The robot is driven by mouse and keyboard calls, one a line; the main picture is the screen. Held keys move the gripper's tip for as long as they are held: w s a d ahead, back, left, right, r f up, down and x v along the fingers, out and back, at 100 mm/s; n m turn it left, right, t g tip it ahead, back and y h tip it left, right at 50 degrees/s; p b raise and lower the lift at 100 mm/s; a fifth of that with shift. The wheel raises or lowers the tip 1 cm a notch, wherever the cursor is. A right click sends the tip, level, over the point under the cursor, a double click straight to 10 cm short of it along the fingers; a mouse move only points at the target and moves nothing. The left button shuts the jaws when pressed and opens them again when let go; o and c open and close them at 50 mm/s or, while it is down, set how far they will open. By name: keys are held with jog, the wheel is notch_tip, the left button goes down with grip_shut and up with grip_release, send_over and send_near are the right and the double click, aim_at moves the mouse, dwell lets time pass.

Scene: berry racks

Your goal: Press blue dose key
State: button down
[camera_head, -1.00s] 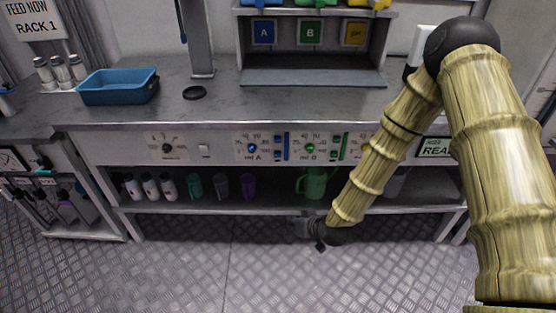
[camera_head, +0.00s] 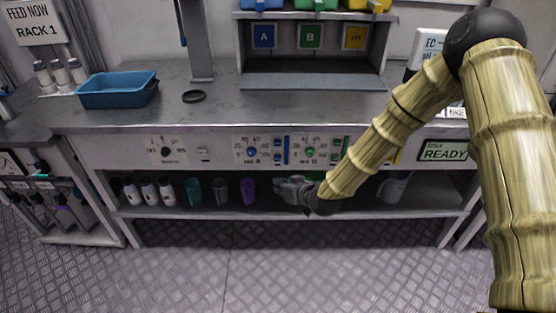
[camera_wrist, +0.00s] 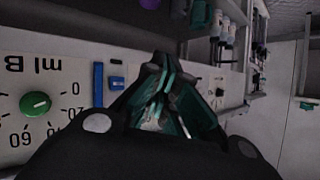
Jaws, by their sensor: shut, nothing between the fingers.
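The blue dose key (camera_head: 277,157) is a small blue block on the white front panel, beside a tall blue bar (camera_head: 286,149) and right of the blue dial A (camera_head: 252,151). In the wrist view the key (camera_wrist: 117,83) shows left of my fingers, next to the blue bar (camera_wrist: 98,84). My gripper (camera_head: 280,187) is shut and empty. It is below the panel, in front of the shelf opening, apart from the key. The fingers (camera_wrist: 157,62) also show in the wrist view.
The green dial B (camera_head: 309,152) and a green bar (camera_head: 345,146) sit right of the blue controls. Cups and bottles (camera_head: 193,191) stand on the shelf below. A blue tray (camera_head: 118,90) and black ring (camera_head: 194,96) are on the worktop. The floor in front is clear.

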aim_at(280, 166)
jog(key=w+b, duration=0.1)
jog(key=w, duration=0.7)
jog(key=shift+b, duration=0.35)
jog(key=shift+w, duration=0.15)
dwell(1.1)
jog(key=shift+w, duration=0.35)
jog(key=shift+w, duration=0.45)
dwell(0.9)
jog(key=shift+s, duration=0.9)
jog(key=s+p, duration=0.1)
jog(key=s, duration=0.4)
dwell(0.6)
